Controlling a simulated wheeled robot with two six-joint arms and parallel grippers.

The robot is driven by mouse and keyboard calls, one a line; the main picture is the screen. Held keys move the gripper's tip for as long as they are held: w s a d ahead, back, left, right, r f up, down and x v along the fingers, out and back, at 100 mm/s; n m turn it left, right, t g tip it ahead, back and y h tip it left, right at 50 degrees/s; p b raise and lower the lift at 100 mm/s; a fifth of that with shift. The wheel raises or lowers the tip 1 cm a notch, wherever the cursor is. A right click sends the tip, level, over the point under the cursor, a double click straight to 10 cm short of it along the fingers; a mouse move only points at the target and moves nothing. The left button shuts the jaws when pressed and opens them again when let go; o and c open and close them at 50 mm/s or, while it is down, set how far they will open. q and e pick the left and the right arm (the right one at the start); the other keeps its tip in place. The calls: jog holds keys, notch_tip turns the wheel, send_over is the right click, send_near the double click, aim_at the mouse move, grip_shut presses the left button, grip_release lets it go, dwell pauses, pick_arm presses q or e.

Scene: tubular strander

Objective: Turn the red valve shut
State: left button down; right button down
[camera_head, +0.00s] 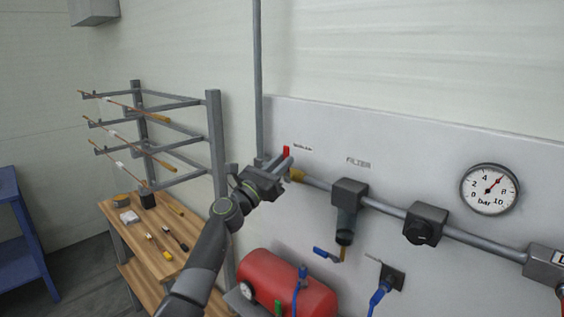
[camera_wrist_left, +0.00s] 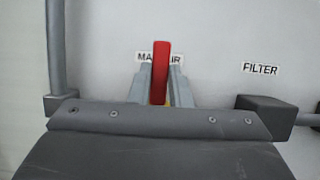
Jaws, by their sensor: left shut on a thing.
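The red valve handle (camera_head: 286,153) is on the grey pipe at the left end of the wall panel, with a brass body (camera_head: 296,174) beside it. In the left wrist view the red handle (camera_wrist_left: 160,72) stands upright between the two fingers, in front of a label partly hidden by it. My left gripper (camera_head: 284,165) is shut on the red handle; it also shows in the left wrist view (camera_wrist_left: 159,88). My right gripper is not in view.
Along the pipe to the right are a filter (camera_head: 348,195), a dark regulator knob (camera_head: 424,224) and a pressure gauge (camera_head: 489,189). A red tank (camera_head: 287,283) stands below. A wooden bench (camera_head: 128,230) with tools and a grey rack (camera_head: 215,140) are at left.

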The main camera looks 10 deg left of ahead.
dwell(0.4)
pick_arm(q)
jog(key=c, duration=1.3)
grip_release()
jog(key=shift+c, duration=0.2)
jog(key=b+v, duration=0.2)
jog(key=v, duration=1.5)
jog(key=shift+s+a+f, duration=0.1)
